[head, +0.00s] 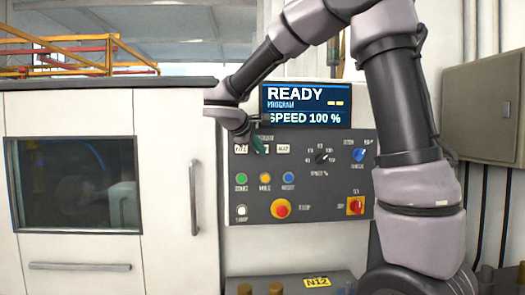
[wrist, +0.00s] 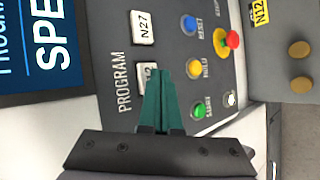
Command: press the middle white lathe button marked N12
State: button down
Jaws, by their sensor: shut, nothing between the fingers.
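The middle white button (wrist: 149,70) shows in the wrist view with "12" legible, partly covered by my fingers. The white button marked N27 (wrist: 143,27) is above it in that view. In the head view N27 is the right button (head: 283,148) of the row, and a left white button (head: 241,149) also shows. My gripper (wrist: 161,72) has its green fingers shut together and empty, tips over the edge of the middle button. In the head view the gripper (head: 259,147) is in front of the panel's PROGRAM row. Whether the tips touch the button cannot be told.
The lathe panel (head: 330,205) has green, yellow and blue buttons below the row, a red stop button (head: 281,209) and knobs. A screen (head: 306,104) reads READY, SPEED 100 %. A yellow N12 label (head: 317,282) is on a grey box below. A white door with a handle (head: 195,198) is left.

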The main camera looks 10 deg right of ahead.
jog(key=shift+w, duration=0.4)
jog(key=shift+s, duration=0.2)
dwell(0.5)
jog(key=shift+s, duration=0.65)
jog(key=shift+s+a, duration=0.1)
jog(key=shift+s, duration=0.05)
jog(key=s, duration=0.4)
jog(key=shift+s+a, duration=0.3)
jog(key=shift+s, duration=0.05)
dwell(0.4)
